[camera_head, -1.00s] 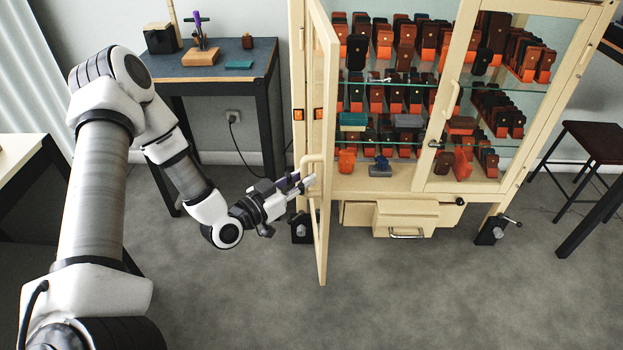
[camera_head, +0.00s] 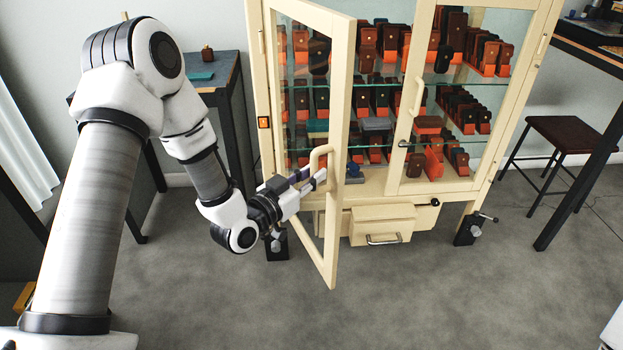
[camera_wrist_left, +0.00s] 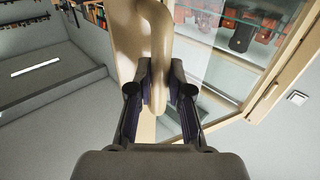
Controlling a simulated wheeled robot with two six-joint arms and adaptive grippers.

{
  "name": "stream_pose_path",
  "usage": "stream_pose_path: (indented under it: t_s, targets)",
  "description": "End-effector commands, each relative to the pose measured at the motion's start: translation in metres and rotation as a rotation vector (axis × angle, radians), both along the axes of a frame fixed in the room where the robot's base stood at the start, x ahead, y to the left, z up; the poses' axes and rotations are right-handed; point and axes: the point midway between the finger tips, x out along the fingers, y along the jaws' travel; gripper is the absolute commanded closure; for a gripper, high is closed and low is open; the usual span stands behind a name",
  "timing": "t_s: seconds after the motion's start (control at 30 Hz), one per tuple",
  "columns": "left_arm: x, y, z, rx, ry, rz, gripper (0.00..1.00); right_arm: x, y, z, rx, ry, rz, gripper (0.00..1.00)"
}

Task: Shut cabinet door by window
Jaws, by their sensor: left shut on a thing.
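The cream cabinet (camera_head: 450,190) stands ahead with glass shelves. Its left door (camera_head: 336,225), a cream frame with a glass pane, is swung partly open toward me, hinged at its left side. The door's cream loop handle (camera_head: 318,163) is on its free edge. My left gripper (camera_head: 312,180) is at this handle from the left. In the left wrist view my left gripper (camera_wrist_left: 160,85) has its two dark fingers on either side of the handle (camera_wrist_left: 156,45), shut on it. The right cabinet door (camera_head: 460,100) sits closed. My right gripper is not in view.
A drawer (camera_head: 382,225) with a metal pull sits below the cabinet, in front of which the floor (camera_head: 420,290) is clear. A dark stool (camera_head: 558,135) stands at the right. A dark table (camera_head: 215,75) stands behind my left arm.

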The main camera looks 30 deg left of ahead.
Motion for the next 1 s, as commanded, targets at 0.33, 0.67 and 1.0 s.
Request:
stream_pose_path:
  t_s: [0.33,0.67,1.0]
  targets:
    - [0.011,-0.011,-0.005,0.004,0.007,-0.009,1.0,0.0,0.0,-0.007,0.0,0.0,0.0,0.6]
    - [0.041,-0.032,-0.003,0.002,0.006,-0.006,1.0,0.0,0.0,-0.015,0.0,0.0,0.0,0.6]
    - [0.071,-0.053,-0.003,0.003,0.005,-0.006,1.0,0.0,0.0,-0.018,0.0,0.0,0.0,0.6]
